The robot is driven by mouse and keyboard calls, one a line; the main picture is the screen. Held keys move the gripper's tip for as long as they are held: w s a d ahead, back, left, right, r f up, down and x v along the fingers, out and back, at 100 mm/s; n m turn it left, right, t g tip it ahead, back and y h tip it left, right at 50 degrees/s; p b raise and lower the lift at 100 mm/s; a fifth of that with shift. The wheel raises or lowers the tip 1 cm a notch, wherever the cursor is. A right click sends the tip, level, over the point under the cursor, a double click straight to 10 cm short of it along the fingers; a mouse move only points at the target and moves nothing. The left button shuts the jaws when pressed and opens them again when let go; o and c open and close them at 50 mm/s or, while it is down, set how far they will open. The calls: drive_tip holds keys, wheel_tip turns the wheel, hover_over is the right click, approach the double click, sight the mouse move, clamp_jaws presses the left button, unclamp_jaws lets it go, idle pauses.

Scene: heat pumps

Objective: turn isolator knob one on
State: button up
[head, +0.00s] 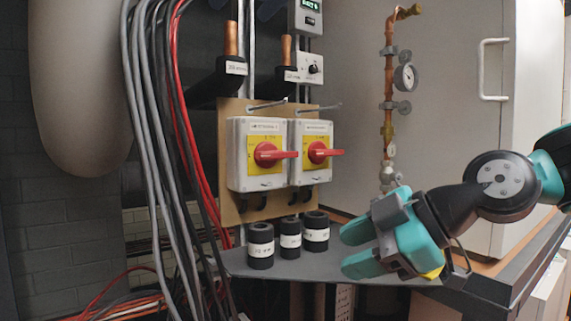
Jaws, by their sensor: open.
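Two isolator boxes hang side by side on a brown backing board (230,112). The left isolator (240,135) has a red knob (268,155) on a yellow plate, its handle pointing sideways. The right isolator (316,183) has a like red knob (319,152), also sideways. The labels are too small to read, so I cannot tell which isolator is number one. My gripper (352,248) is open and empty, with teal fingers pointing left, below and right of both isolators. It is apart from both knobs and over the grey shelf.
Several black cylinders with white labels, one of them at the left (261,246), stand on the grey shelf (310,265) below the isolators. Grey and red cables (150,110) hang at the left. A copper pipe with a gauge (405,77) runs up behind my gripper. A white cabinet (455,130) stands at the right.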

drive_tip(key=w+d+r+n+t+y, duration=0.1)
drive_tip(key=w+r+n+t+y, duration=0.15)
drive_tip(key=w+r+n, duration=0.4)
drive_tip(key=n+t+y, duration=0.2)
drive_tip(key=n, duration=0.2)
approach(275, 156)
drive_tip(key=shift+m, duration=0.25)
drive_tip(key=p+x, duration=0.8)
drive_tip(key=p, duration=0.1)
drive_tip(key=shift+r, duration=0.25)
drive_tip(key=shift+w+a+f, duration=0.2)
drive_tip(key=shift+w+a, duration=0.1)
drive_tip(key=shift+a, duration=0.2)
clamp_jaws()
